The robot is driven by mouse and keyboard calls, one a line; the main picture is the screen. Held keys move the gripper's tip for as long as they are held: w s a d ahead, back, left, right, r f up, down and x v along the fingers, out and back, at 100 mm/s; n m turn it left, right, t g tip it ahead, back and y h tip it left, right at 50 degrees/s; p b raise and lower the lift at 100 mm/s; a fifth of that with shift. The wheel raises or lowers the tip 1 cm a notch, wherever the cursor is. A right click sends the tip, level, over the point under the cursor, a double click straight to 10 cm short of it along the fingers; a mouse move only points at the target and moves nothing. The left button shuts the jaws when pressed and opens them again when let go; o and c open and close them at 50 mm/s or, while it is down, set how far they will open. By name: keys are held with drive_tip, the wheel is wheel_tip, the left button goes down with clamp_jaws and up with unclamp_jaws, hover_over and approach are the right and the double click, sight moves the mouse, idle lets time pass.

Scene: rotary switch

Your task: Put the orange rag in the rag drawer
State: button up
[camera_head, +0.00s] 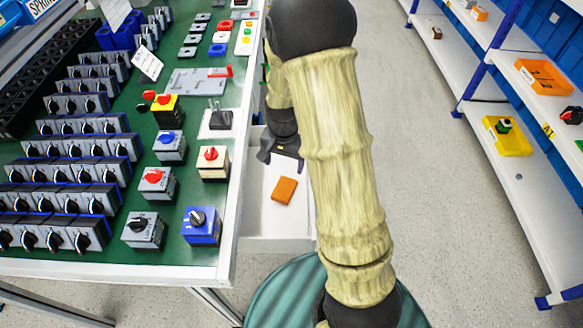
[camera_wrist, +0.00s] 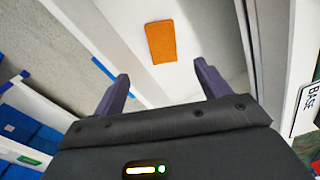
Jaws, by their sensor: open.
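The orange rag (camera_head: 284,190) is a small flat rectangle lying on the white bottom of an open drawer (camera_head: 258,222) under the right edge of the workbench. It also shows in the wrist view (camera_wrist: 161,42), flat and slightly tilted, beyond the fingertips. My gripper (camera_head: 281,165) is over the back part of the drawer in the head view, partly hidden by my arm. In the wrist view my gripper (camera_wrist: 159,72) has its two dark fingers spread wide with nothing between them, apart from the rag.
The green workbench (camera_head: 190,264) holds rows of rotary switches (camera_head: 64,208) and several loose switch boxes. White shelves (camera_head: 490,150) with a yellow tray (camera_head: 507,137) stand at the right. The grey floor (camera_head: 420,200) between them is clear. The drawer walls rise around the rag.

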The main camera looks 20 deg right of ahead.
drive_tip(key=s+r+n+t, duration=0.2)
drive_tip(key=s+r+n, duration=0.5)
drive_tip(key=s+r, duration=0.4)
drive_tip(key=shift+s+a, duration=0.15)
drive_tip(key=shift+s, duration=1)
drive_tip(key=shift+c, duration=0.2)
